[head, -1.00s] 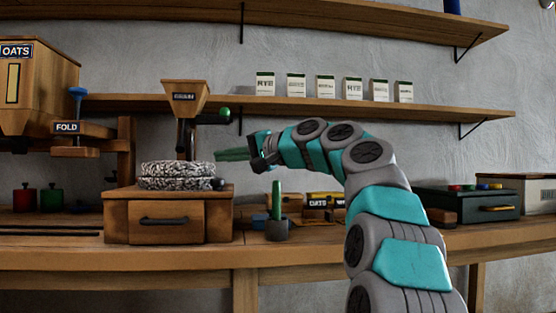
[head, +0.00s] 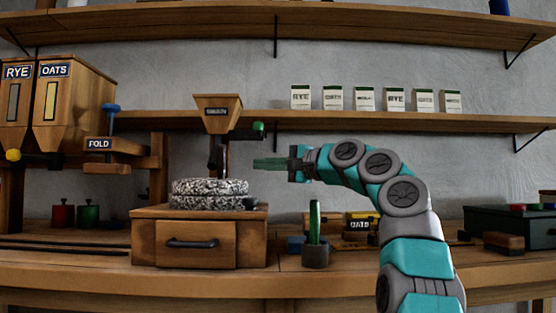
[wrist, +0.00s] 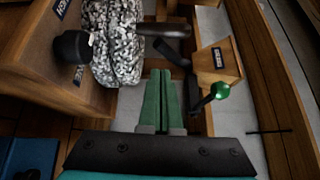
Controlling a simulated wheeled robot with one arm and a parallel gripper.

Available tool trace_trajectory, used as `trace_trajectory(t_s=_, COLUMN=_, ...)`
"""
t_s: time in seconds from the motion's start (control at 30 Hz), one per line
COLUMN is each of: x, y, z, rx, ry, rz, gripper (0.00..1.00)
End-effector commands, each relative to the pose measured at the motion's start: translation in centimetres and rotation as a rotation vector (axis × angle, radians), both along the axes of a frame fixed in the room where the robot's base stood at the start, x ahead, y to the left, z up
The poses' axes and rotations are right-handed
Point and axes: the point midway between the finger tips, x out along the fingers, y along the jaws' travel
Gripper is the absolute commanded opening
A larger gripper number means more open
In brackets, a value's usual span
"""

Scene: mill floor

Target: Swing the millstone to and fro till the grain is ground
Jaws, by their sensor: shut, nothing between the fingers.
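The millstone is a stack of two speckled black-and-white stones (head: 208,194) on a wooden drawer box, and it also shows in the wrist view (wrist: 115,45). A dark knob (wrist: 72,47) sits at its side, on the right in the head view. A wooden hopper (head: 217,112) stands above the stones, with a green-ended lever (head: 258,130) beside it. My gripper (head: 256,163) points left, to the right of the stones and a little above them. Its green fingers (wrist: 163,75) are together and empty, apart from the stones and the knob. Grain is not visible.
A green upright handle in a dark cup (head: 315,254) stands right of the mill. A shelf of small packets (head: 364,99) is behind. A dark box (head: 508,225) stands at far right.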

Motion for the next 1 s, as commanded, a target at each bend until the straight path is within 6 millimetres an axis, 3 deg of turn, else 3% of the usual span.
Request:
trace_trajectory(t_s=0.17, x=2.0, y=2.5, z=0.6, rx=0.001, ry=-0.003, rz=-0.001, gripper=0.00)
trace_trajectory(t_s=0.4, x=1.4, y=5.5, z=0.3, rx=-0.001, ry=-0.002, rz=-0.001, gripper=0.00)
trace_trajectory(t_s=1.0, x=1.2, y=6.4, z=0.5, rx=0.001, ry=-0.003, rz=-0.003, gripper=0.00)
